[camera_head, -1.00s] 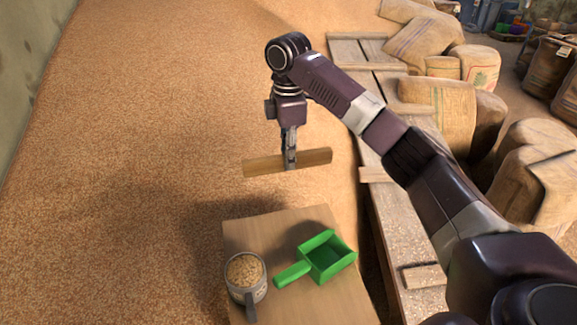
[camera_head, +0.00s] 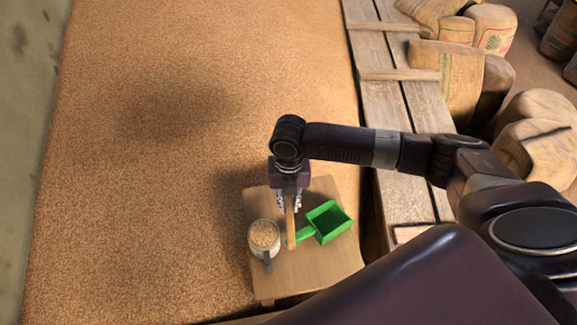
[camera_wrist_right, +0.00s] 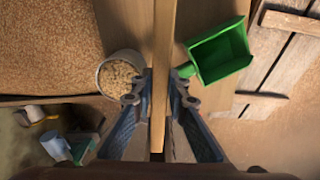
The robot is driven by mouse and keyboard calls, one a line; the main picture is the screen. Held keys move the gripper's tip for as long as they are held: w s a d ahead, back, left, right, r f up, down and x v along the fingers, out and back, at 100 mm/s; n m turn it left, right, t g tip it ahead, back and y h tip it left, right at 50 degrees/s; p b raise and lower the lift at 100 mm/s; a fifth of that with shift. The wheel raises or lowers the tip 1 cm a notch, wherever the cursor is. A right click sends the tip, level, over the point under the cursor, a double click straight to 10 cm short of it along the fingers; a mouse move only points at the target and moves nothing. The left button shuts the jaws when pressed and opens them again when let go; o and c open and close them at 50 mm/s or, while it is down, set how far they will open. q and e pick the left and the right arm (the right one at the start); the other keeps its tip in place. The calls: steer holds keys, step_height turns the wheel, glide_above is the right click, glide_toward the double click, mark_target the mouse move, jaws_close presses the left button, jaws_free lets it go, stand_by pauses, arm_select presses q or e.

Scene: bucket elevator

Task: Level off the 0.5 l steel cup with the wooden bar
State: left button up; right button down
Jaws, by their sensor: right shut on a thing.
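The steel cup (camera_head: 264,240) stands upright on a small wooden table (camera_head: 310,268), heaped with grain, its handle toward the front. It also shows in the right wrist view (camera_wrist_right: 118,75). My right gripper (camera_head: 288,205) is shut on the wooden bar (camera_head: 291,226), which it holds just right of the cup. In the right wrist view the bar (camera_wrist_right: 162,50) runs lengthwise between the fingers (camera_wrist_right: 160,85), between the cup and the green scoop. Whether the bar touches the cup rim cannot be told. My left gripper is not in view.
A green scoop (camera_head: 328,221) lies on the table right of the bar, its handle close to the bar. A large heap of grain (camera_head: 150,180) surrounds the table. Wooden planks (camera_head: 400,100) and filled sacks (camera_head: 455,75) are to the right.

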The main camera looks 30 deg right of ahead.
mark_target(288, 212)
steer(key=shift+s+a+n+p, duration=0.2)
steer(key=shift+s+a+n, duration=0.15)
steer(key=shift+s, duration=0.25)
steer(key=shift+s+a+n+p, duration=0.2)
steer(key=shift+s+a+n, duration=0.15)
steer(key=shift+s, duration=0.2)
steer(key=shift+s+f, duration=0.1)
steer(key=shift+s, duration=0.05)
step_height(288, 212, down, 5)
steer(key=b, duration=0.6)
arm_select(q)
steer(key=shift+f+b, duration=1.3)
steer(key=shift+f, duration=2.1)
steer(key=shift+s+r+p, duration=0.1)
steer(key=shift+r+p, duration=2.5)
steer(key=shift+p, duration=0.05)
arm_select(e)
steer(key=w+a+r, duration=0.2)
steer(key=a, duration=0.5)
steer(key=w+a+r, duration=0.2)
steer(key=a+r, duration=0.1)
steer(key=a, duration=0.4)
steer(key=shift+a, duration=0.15)
steer(key=shift+w, duration=0.1)
